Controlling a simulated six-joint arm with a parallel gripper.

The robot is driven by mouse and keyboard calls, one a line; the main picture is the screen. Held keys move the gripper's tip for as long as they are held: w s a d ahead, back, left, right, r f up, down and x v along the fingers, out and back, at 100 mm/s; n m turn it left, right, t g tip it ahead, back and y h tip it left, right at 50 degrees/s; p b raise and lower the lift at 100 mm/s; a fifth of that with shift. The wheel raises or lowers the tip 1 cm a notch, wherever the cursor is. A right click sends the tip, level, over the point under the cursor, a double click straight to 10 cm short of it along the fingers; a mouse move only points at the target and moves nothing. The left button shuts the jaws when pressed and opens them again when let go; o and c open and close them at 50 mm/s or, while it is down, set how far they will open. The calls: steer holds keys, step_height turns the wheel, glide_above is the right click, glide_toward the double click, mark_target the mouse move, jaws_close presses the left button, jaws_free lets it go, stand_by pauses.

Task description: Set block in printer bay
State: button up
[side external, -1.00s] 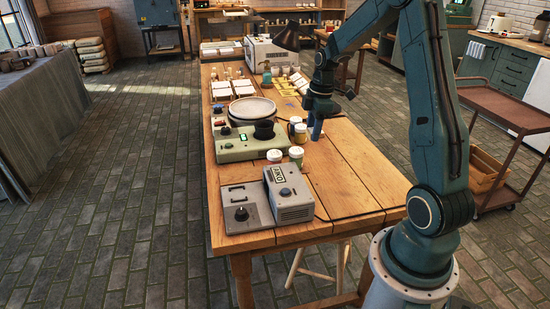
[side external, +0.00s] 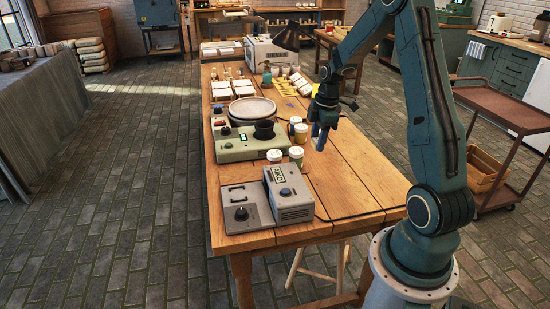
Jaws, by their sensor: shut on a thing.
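My gripper (side external: 320,128) hangs over the right side of the wooden table, pointing down, to the right of the small jars. It is shut on a small bluish-grey piece, the block (side external: 319,140), whose shape is hard to make out between the fingers. I cannot tell if it touches the table. No bay is clearly marked. A grey boxy machine with a label (side external: 291,205) stands near the table's front, and a whitish machine (side external: 265,50) stands at the back; I cannot tell which is the printer.
Jars with white lids (side external: 296,153) and a green-grey unit (side external: 228,150) with a round plate (side external: 252,109) stand left of my gripper. Bare planks (side external: 345,180) lie front right.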

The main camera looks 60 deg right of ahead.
mark_target(312, 187)
step_height(312, 187, down, 15)
steer(key=shift+f, duration=0.2)
stand_by(0.7)
steer(key=shift+f, duration=0.2)
steer(key=o, duration=1)
steer(key=shift+c, duration=0.2)
steer(key=shift+r, duration=0.15)
step_height(312, 187, up, 13)
steer(key=s+d, duration=0.1)
steer(key=shift+s+r, duration=0.15)
steer(key=shift+r, duration=0.05)
stand_by(0.4)
